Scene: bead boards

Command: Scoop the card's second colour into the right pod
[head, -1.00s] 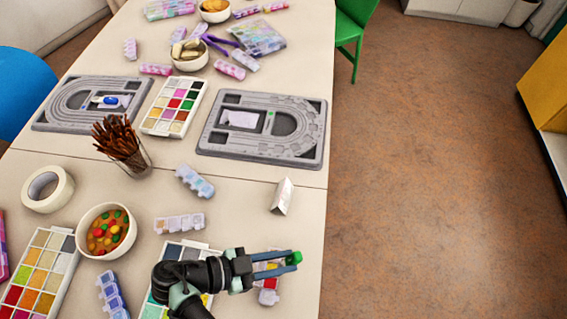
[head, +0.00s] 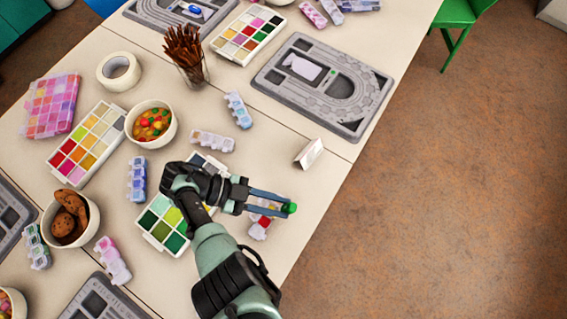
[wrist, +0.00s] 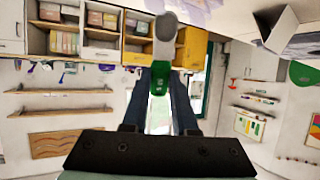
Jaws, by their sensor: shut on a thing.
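My gripper (head: 283,203) is shut on a green scoop (head: 290,208), above the table's right edge. In the wrist view the scoop's green handle (wrist: 159,80) is between the fingers and its pale grey bowl (wrist: 166,30) points away; I cannot make out any beads in it. A folded white card (head: 308,153) stands beyond the gripper; its colour marks are too small to read. A small clear pod (head: 260,227) with red in it lies partly behind the fingers. A bead tray (head: 160,227) with several green compartments lies partly under my arm.
Other pods (head: 212,141) lie about the table. A grey bead board (head: 333,122) is at the back right. A bowl of mixed sweets (head: 151,125), a cup of brown sticks (head: 186,60) and a tape roll (head: 118,72) stand left. Floor (head: 450,200) is open right.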

